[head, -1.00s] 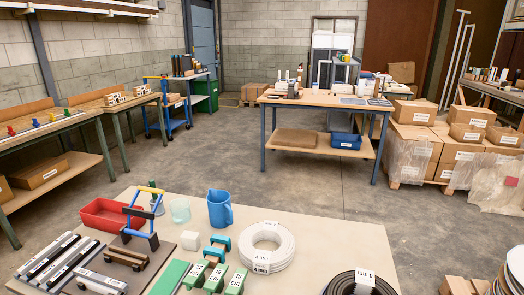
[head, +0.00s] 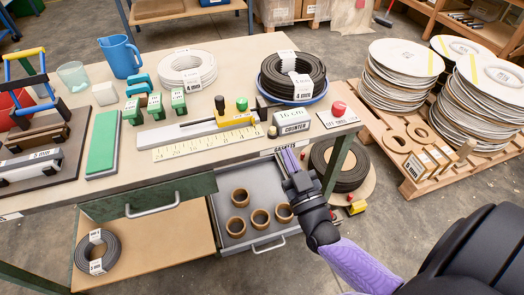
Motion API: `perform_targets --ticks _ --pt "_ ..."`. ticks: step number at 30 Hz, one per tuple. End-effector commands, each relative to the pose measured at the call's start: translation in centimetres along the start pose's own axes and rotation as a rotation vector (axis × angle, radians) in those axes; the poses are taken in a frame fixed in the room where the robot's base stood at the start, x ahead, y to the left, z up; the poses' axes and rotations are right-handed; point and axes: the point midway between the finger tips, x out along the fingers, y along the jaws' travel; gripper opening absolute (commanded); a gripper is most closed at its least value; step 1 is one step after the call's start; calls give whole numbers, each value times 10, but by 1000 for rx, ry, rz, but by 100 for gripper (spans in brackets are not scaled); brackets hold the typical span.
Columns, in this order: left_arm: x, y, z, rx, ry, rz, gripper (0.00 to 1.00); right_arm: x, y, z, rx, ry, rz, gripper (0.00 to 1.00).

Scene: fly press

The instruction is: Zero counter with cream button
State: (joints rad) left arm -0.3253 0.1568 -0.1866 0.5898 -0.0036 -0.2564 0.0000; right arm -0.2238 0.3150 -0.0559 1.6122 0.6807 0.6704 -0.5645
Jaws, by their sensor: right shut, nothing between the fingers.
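The counter (head: 293,127) is a small grey-green box labelled COUNTER near the table's front right edge. A display on it reads 16 cm. A small cream button (head: 272,131) sits at its left end. My right gripper (head: 289,157) is shut and empty, just in front of the table edge and below the counter in the picture. It is apart from the cream button. My left gripper is not in view.
A red button (head: 338,107) on a pale plate stands right of the counter. A ruler (head: 207,143) lies left of it. A black cable coil (head: 293,76) is behind. An open drawer (head: 252,236) with several rings is below the tabletop. Stacked reels (head: 404,80) stand right.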

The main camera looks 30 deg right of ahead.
Motion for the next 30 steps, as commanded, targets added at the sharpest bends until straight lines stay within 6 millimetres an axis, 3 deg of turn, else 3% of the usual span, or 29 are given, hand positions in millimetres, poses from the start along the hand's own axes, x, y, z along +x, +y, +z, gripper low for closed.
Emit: perform_targets --ticks 7,10,23,25,30 --pt "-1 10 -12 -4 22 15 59 2 0 -1 0 -3 -2 0" --pt "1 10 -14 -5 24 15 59 12 -1 0 -1 -2 -2 0" --pt "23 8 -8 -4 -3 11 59 103 -1 2 0 -3 -3 0" --pt "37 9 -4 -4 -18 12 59 93 -3 23 -2 -12 -7 0" --pt "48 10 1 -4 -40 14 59 87 -2 38 -1 -9 -5 0"
